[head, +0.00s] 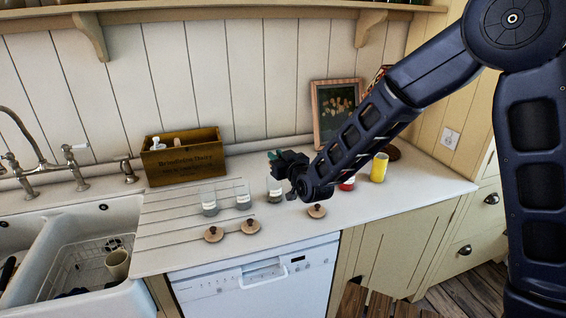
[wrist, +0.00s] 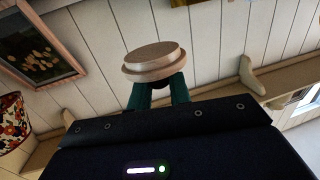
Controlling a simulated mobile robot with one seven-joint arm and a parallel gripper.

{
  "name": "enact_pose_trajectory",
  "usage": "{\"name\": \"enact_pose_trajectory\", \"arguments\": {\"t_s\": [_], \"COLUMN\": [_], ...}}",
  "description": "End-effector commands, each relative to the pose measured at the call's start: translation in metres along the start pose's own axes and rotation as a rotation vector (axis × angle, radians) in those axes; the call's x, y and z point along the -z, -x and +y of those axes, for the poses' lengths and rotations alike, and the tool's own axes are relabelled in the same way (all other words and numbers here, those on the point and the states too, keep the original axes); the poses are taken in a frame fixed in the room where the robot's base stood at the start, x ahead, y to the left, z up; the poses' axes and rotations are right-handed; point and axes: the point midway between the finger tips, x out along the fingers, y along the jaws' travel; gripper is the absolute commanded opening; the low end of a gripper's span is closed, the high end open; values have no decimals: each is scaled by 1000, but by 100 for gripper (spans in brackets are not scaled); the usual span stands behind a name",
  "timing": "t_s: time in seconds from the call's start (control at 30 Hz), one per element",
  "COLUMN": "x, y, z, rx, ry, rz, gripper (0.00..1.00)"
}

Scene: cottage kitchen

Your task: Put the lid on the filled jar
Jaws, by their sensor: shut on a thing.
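My gripper (wrist: 157,88) is shut on a round wooden lid (wrist: 153,56), held between its teal fingers in the wrist view. In the head view my gripper (head: 274,156) is above the counter, over or just behind a small glass jar (head: 275,196) with a pale label; I cannot tell the exact gap. The held lid is not distinct there. Two more glass jars, a left one (head: 208,207) and a middle one (head: 243,203), stand to the left. Their contents are too small to judge. Three knobbed wooden lids lie in front: left (head: 213,236), middle (head: 250,228) and right (head: 317,212).
A wooden crate (head: 182,160) stands behind the jars. A yellow can (head: 379,168), a red can (head: 348,185) and a framed picture (head: 335,105) are right of my gripper. A sink (head: 110,225) is at left. The front right counter (head: 420,185) is clear.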

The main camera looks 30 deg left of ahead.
Motion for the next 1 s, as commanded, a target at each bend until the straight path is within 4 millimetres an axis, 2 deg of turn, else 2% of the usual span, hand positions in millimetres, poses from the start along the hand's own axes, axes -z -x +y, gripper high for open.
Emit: {"name": "enact_pose_trajectory", "arguments": {"t_s": [0.1, 0.3, 0.53, 1.0], "x": [-8, -16, -25, -65], "y": [-28, -53, -58, -60], "z": [7, 14, 15, 15], "rx": [-3, -2, -1, -1], "ry": [0, 0, 0, 0], "rz": [0, 1, -1, -1], "gripper": [0, 0, 0, 0]}}
